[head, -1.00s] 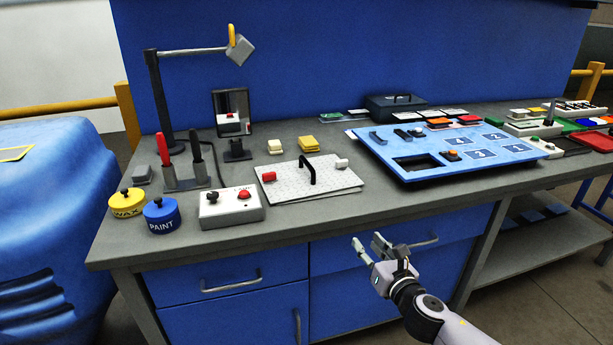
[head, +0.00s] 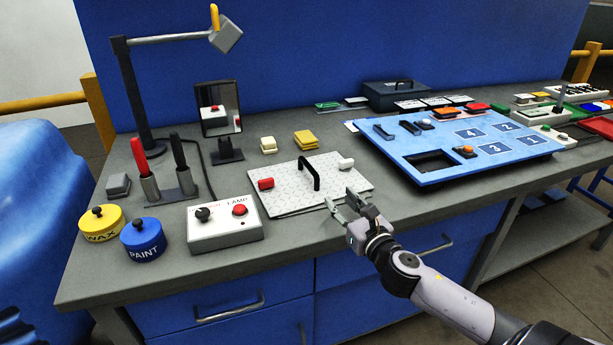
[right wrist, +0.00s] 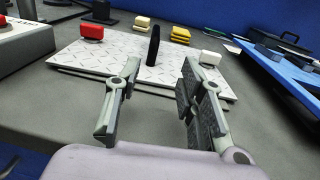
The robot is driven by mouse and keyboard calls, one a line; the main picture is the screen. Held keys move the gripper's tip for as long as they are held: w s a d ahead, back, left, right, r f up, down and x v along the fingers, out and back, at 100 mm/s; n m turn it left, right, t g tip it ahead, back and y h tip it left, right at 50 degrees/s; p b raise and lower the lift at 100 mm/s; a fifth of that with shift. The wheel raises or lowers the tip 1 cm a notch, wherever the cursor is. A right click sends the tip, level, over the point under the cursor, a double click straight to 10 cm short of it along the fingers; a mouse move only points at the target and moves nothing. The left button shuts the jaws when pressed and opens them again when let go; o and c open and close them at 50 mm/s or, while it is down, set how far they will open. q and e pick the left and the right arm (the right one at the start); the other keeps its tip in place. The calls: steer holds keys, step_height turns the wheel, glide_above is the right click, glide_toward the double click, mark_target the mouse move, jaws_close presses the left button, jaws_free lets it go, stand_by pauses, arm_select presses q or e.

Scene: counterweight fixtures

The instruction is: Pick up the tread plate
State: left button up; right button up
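The tread plate (head: 284,188) is a light grey patterned plate lying on the workbench. It has a black arched handle (head: 311,172) in its middle, a red block (head: 265,184) at its left and a white block (head: 346,163) at its right. My right gripper (head: 342,199) is open and empty near the plate's front right edge, short of the handle. In the right wrist view the plate (right wrist: 125,52) shows beyond the two spread fingers (right wrist: 155,88), with the handle (right wrist: 153,46) between them and farther off. My left gripper is not in view.
A white lamp box (head: 224,226) stands left of the plate. A blue numbered panel (head: 455,170) lies to its right. Yellow blocks (head: 306,139) and a small mirror (head: 220,108) are behind. Wax (head: 101,224) and paint (head: 143,239) tins sit at the left front.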

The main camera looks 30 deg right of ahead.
glide_toward(316, 175)
steer(key=shift+w+d+f, duration=0.25)
steer(key=shift+w+d, duration=0.5)
steer(key=shift+w, duration=0.25)
steer(key=w, duration=0.4)
steer(key=shift+w+d+p, duration=0.3)
steer(key=shift+p, duration=0.05)
steer(key=shift+w+d, duration=0.1)
steer(key=shift+w, duration=0.45)
steer(key=shift+w+r, duration=0.1)
steer(key=shift+w, duration=0.4)
steer(key=w, duration=0.4)
steer(key=shift+w+p, duration=0.15)
steer(key=shift+p, duration=0.25)
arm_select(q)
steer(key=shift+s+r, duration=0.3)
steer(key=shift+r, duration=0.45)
arm_select(e)
steer(key=shift+c, duration=0.2)
jaws_close()
